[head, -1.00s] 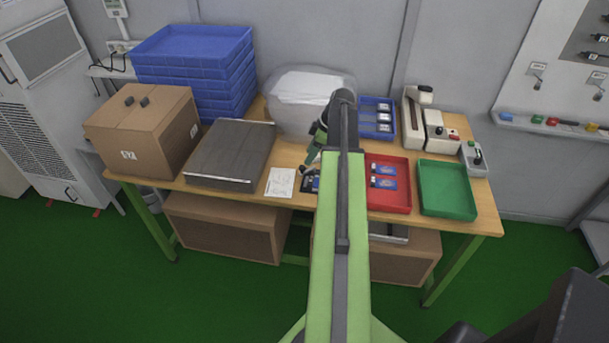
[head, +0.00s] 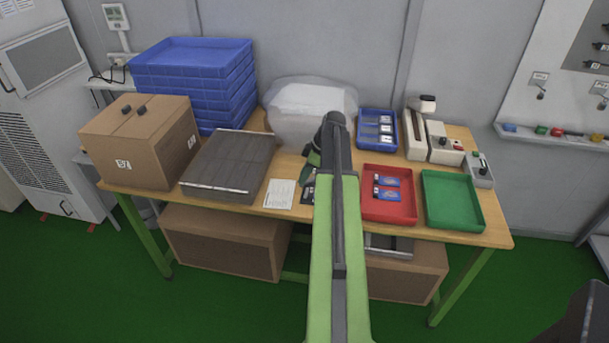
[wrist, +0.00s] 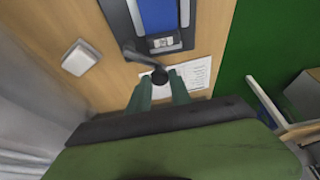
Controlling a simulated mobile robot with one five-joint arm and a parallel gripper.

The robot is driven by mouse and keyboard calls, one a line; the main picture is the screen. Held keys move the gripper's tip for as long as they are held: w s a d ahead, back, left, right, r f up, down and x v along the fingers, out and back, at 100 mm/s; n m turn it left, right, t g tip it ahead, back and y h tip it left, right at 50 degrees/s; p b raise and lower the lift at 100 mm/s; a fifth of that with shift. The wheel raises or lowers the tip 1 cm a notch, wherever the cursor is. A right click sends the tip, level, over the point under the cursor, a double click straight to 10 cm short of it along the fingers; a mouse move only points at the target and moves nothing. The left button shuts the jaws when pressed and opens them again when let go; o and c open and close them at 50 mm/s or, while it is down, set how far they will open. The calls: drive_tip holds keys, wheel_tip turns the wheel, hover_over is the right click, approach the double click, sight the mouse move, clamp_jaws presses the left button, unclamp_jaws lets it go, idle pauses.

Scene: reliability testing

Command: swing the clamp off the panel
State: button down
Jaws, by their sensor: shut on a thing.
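In the wrist view the blue panel (wrist: 158,14) lies in a dark frame (wrist: 139,20) on the wooden bench. The clamp (wrist: 138,58) is a grey lever at the frame's near left corner, ending in a black ball knob (wrist: 160,75). The lever slants away from the panel's near end, and its visible part lies clear of the blue surface. My gripper (wrist: 160,84) has its two green fingers shut on the knob. In the head view my own arm hides most of the gripper and clamp; a dark bit of the fixture (head: 307,194) shows beside it.
A printed sheet (wrist: 199,75) lies just beyond the fingers. A small white block (wrist: 79,58) sits left of the frame. In the head view a grey flat box (head: 228,163) stands left, and red (head: 388,211) and green (head: 452,200) trays lie right.

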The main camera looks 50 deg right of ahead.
drive_tip(key=shift+w+m, duration=0.15)
drive_tip(key=shift+m, duration=0.15)
drive_tip(key=m, duration=0.1)
drive_tip(key=w+m+h, duration=0.1)
drive_tip(key=m, duration=0.1)
drive_tip(key=shift+w+d+m+t, duration=0.1)
drive_tip(key=shift+w+m+t, duration=0.1)
drive_tip(key=shift+m+t, duration=0.15)
drive_tip(key=shift+w+d+m+h, duration=0.25)
drive_tip(key=shift+m+h, duration=0.15)
drive_tip(key=shift+m, duration=0.5)
drive_tip(key=shift+w+d+m+h, duration=0.3)
drive_tip(key=shift+m+h, duration=0.1)
drive_tip(key=shift+m, duration=0.45)
drive_tip(key=shift+w+d+m+h, duration=0.25)
drive_tip(key=shift+m+h, duration=0.15)
drive_tip(key=shift+m, duration=0.5)
drive_tip(key=c, duration=1.2)
unclamp_jaws()
